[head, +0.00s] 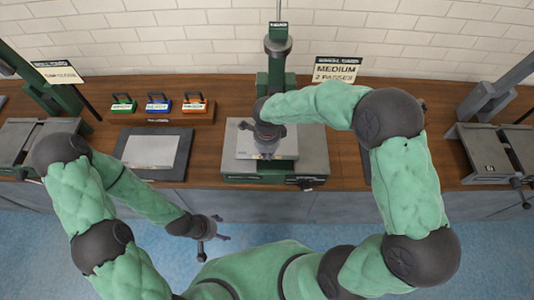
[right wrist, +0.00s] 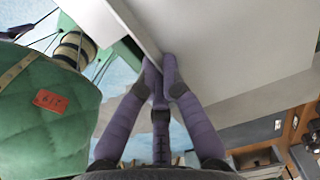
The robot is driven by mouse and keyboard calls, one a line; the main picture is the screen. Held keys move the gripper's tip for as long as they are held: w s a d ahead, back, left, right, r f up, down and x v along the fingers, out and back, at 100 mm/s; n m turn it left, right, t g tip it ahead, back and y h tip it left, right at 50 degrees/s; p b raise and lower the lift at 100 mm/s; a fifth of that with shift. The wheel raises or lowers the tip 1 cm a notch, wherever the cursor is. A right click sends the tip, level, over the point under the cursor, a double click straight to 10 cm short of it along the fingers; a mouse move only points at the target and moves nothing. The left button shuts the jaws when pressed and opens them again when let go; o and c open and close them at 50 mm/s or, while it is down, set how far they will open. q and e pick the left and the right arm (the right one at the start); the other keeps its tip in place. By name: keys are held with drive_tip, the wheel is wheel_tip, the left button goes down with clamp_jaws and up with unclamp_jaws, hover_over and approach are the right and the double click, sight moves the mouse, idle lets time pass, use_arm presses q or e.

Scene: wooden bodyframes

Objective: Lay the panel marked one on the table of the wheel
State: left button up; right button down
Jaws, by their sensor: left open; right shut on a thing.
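My right gripper (head: 266,150) is over the grey table (head: 314,150) of the middle wheel machine. It is shut on the edge of a light grey panel (head: 285,145), which fills much of the right wrist view (right wrist: 235,45). The fingers (right wrist: 160,75) meet at the panel's edge there. In the head view the panel overlaps the table; I cannot tell whether it touches it. No number is readable on it. The machine's green post (head: 275,72) stands behind. My left gripper (head: 213,228) is open and empty in front of the bench.
Another light sheet (head: 150,151) lies on a dark mat (head: 184,150) to the left. Green (head: 123,104), blue (head: 158,104) and orange (head: 194,105) handled blocks stand at the back. A sign (head: 337,68) reads MEDIUM 2 PASSES. Other machines stand left (head: 40,140) and right (head: 492,155).

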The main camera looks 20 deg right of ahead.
drive_tip(key=shift+f+b, duration=0.15)
drive_tip(key=shift+b, duration=0.55)
idle(1.0)
drive_tip(key=c, duration=1.3)
unclamp_jaws()
drive_tip(key=shift+o, duration=0.2)
drive_tip(key=o, duration=0.5)
drive_tip(key=shift+r+p, duration=1.85)
drive_tip(key=shift+r, duration=1.65)
